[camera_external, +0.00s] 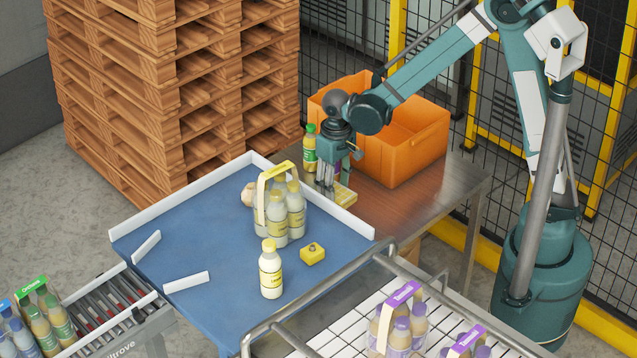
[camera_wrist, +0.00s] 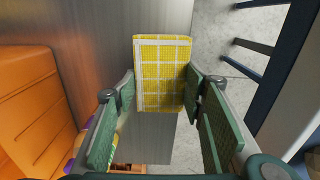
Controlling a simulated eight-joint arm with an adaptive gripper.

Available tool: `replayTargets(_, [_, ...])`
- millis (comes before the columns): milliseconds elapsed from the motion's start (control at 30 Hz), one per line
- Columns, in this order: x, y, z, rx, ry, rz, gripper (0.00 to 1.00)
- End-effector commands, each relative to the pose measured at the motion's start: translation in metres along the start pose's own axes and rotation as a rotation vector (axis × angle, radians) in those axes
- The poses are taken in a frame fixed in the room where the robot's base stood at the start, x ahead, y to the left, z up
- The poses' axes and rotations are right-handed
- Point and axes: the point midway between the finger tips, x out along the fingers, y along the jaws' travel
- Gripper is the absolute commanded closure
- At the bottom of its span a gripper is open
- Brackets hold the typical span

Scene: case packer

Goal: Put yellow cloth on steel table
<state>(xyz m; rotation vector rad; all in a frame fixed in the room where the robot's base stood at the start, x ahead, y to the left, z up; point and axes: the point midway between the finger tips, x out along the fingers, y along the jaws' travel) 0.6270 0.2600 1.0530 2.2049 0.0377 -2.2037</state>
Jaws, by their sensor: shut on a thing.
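The yellow cloth (camera_wrist: 160,75), checked with white lines, lies between the two green finger pads of my gripper (camera_wrist: 162,105) in the wrist view. My gripper (camera_external: 326,187) is shut on it, pointing down at the steel table (camera_external: 425,200). In the external view the cloth (camera_external: 345,197) shows just right of the fingertips, over the table's left part, close to the blue tray's white rim. I cannot tell whether its underside touches the steel.
An orange crate (camera_external: 415,150) and a green-capped bottle (camera_external: 310,150) stand near my gripper. The blue tray (camera_external: 190,235) holds a bottle pack (camera_external: 278,215), a single bottle (camera_external: 270,272) and a yellow block (camera_external: 312,254). The steel table's right part is bare.

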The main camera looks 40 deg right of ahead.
Motion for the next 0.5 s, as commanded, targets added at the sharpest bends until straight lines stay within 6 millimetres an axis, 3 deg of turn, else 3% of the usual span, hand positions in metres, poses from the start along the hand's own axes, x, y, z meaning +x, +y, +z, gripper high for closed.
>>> replayTargets(500, [0.050, 0.000, 0.000, 0.000, 0.000, 0.000, 0.71])
